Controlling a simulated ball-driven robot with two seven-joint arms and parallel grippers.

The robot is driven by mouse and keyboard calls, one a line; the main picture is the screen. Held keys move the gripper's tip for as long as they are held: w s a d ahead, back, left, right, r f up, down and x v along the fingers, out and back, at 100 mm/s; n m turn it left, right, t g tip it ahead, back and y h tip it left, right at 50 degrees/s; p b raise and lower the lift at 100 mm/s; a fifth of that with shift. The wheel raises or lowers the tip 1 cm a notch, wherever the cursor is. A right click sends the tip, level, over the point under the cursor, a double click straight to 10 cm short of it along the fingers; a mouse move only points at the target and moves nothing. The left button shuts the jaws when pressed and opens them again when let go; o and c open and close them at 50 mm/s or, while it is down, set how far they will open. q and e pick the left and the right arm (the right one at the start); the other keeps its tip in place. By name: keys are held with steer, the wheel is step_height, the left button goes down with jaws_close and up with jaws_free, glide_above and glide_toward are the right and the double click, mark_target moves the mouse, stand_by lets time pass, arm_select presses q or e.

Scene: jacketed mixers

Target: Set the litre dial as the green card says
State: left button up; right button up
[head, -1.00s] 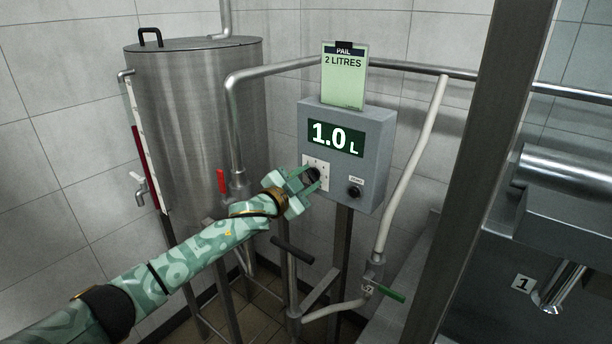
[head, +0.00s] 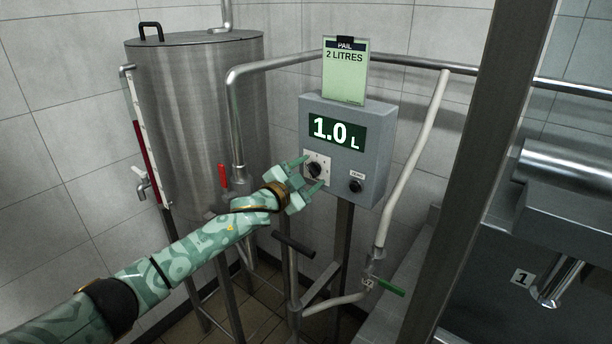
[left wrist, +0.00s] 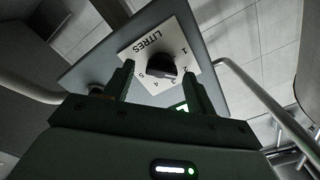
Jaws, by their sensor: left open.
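The green card (head: 345,75) reads "PAIL 2 LITRES" and is clipped on top of the grey control box (head: 375,140). The box's display (head: 337,132) reads 1.0 L. Below it, the black litre dial (head: 314,170) sits on a white square plate. In the left wrist view the dial (left wrist: 161,66) shows on its plate, marked LITRES with numbers around it; its pointer is hard to make out. My left gripper (head: 312,173) is open, its fingertips close to the plate on either side of the dial. I cannot tell whether they touch it. My right gripper is out of view.
A smaller black knob (head: 355,186) sits right of the dial. A steel tank (head: 195,110) stands left, with a red-handled valve (head: 223,177) beside it. Pipes run behind the box. A green-handled valve (head: 390,288) is below, and a dark post (head: 480,170) stands right.

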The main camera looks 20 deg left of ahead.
arm_select(q)
steer(key=p+v, duration=0.2)
steer(key=v, duration=1.4)
steer(key=shift+s, duration=0.15)
